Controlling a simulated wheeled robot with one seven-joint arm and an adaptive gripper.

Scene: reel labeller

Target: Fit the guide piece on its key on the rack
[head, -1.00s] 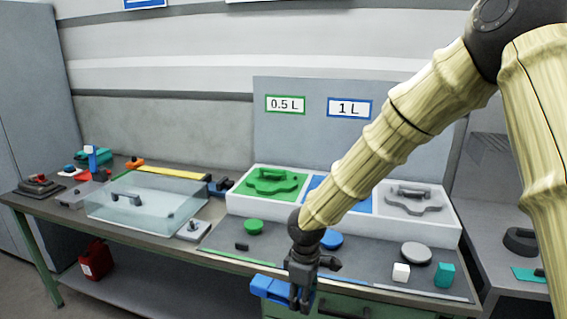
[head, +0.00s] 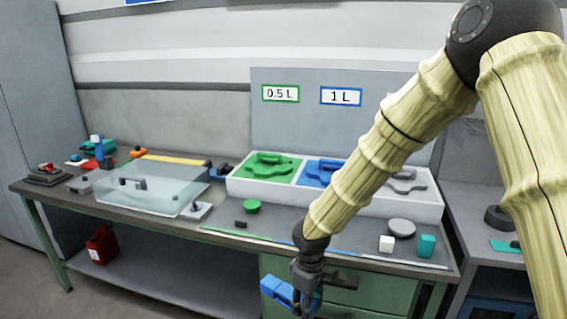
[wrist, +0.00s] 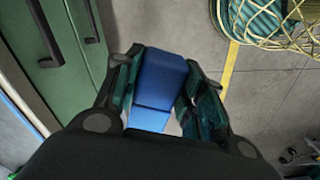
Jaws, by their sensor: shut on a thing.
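My gripper (head: 306,296) hangs low in front of the bench's front edge, over the drawers. It is shut on a blue block-shaped piece (head: 276,291), which I take for the guide piece. In the wrist view the blue piece (wrist: 158,82) sits between the two fingers, with the floor below. The white rack (head: 262,191) stands at the back of the bench, with green (head: 285,173), blue (head: 313,172) and grey sections, each holding a raised shape. My arm covers part of the blue and grey sections. I cannot tell which shape is the key.
A green disc (head: 252,206), a grey disc (head: 402,228), a white cube (head: 386,243) and a teal block (head: 427,245) lie on the bench front. A clear box (head: 150,190) stands left. Green drawers (wrist: 62,50) are close to my gripper.

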